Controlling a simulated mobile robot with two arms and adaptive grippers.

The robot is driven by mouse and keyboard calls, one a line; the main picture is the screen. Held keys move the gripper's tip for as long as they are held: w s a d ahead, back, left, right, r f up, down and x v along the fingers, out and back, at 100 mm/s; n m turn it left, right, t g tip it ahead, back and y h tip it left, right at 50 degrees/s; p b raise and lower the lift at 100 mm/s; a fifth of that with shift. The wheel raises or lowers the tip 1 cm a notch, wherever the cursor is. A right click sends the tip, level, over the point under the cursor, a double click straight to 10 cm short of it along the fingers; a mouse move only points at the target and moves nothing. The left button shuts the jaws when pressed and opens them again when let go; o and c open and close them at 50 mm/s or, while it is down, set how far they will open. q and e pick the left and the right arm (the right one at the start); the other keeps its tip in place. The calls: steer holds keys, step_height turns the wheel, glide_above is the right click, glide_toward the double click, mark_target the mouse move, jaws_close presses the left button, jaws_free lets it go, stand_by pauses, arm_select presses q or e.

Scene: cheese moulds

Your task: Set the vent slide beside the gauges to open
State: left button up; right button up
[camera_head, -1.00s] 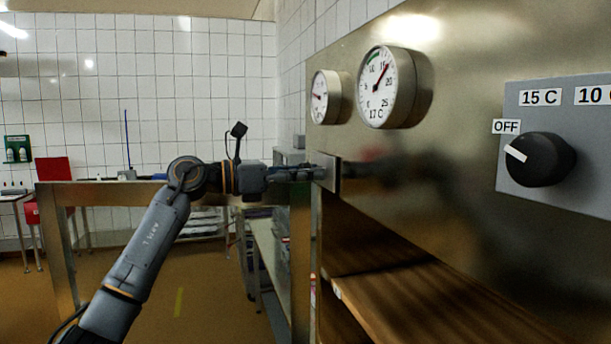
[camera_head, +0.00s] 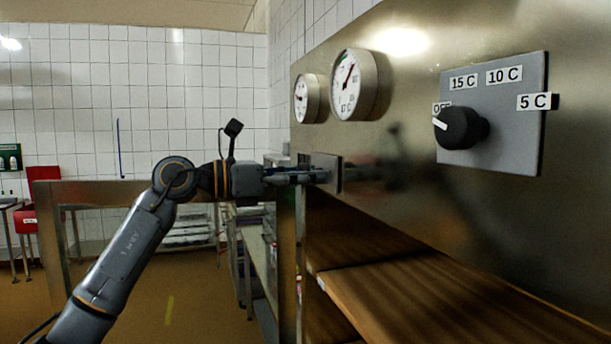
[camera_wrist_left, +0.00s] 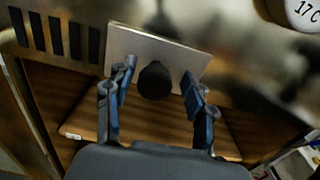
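The vent slide is a flat metal plate (camera_head: 334,163) on the steel front, below the two gauges; in the left wrist view the plate (camera_wrist_left: 127,42) carries a round black knob (camera_wrist_left: 155,81). Several dark vent slots (camera_wrist_left: 55,35) show uncovered to the left of the plate in that view. My left gripper (camera_head: 318,176) reaches the plate from the left. In the left wrist view its fingers (camera_wrist_left: 160,95) are open, one on each side of the knob, with a gap visible on both sides. In the head view the fingers hide the knob. My right gripper is in neither view.
A small gauge (camera_head: 306,98) and a larger gauge (camera_head: 354,85) protrude above the plate. A grey panel (camera_head: 510,120) with a black dial (camera_head: 460,128) pointing at OFF is to the right. Wooden shelves (camera_head: 440,290) lie below the steel front.

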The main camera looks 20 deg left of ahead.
arm_select(q)
steer(key=shift+a, duration=0.25)
steer(key=v, duration=1.1)
steer(key=shift+s+a, duration=0.2)
steer(key=shift+s, duration=0.15)
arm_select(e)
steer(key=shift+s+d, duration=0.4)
